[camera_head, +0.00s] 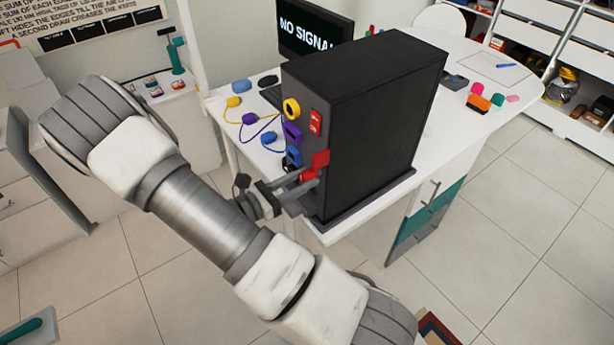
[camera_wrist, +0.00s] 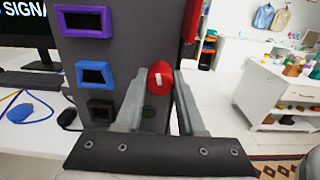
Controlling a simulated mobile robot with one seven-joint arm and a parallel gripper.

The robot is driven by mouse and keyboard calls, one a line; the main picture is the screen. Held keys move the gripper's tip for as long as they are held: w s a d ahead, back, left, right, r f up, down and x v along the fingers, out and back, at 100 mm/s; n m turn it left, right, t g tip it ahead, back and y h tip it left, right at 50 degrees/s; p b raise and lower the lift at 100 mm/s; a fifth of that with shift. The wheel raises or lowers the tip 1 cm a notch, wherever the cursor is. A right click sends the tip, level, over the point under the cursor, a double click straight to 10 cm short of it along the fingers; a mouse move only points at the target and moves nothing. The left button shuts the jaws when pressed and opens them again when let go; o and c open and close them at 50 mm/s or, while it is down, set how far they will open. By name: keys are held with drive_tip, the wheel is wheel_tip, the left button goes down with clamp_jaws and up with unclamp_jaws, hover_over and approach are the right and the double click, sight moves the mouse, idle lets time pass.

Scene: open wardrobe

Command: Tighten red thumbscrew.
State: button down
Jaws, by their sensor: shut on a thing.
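The red thumbscrew (camera_wrist: 160,78) sits at the face of the black computer case (camera_head: 372,120), between my two fingertips. It is round with a pale mark on it. In the head view the thumbscrew (camera_head: 307,175) shows small, partly hidden by the fingers. My gripper (camera_wrist: 159,88) is shut on the thumbscrew, one finger on each side; it also shows in the head view (camera_head: 302,184). A red panel piece (camera_head: 320,158) sticks out just above it. Whether the screw is fully seated cannot be seen.
The case stands on a white table (camera_head: 232,112). Its face has a yellow ring (camera_head: 291,108), a purple socket (camera_wrist: 83,21) and a blue socket (camera_wrist: 96,75). Yellow, purple and blue cable plugs lie left of it. A monitor (camera_head: 314,28) stands behind.

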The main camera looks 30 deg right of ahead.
drive_tip(key=shift+f+m+b, duration=0.1)
drive_tip(key=shift+m+b, duration=1.3)
drive_tip(key=shift+m, duration=0.3)
drive_tip(key=shift+m+b, duration=2.3)
drive_tip(key=shift+m, duration=0.6)
drive_tip(key=shift+m+b, duration=2.3)
drive_tip(key=shift+m, duration=0.2)
drive_tip(key=shift+m+b, duration=1.25)
drive_tip(key=shift+m, duration=0.25)
drive_tip(key=shift+c, duration=1.1)
unclamp_jaws()
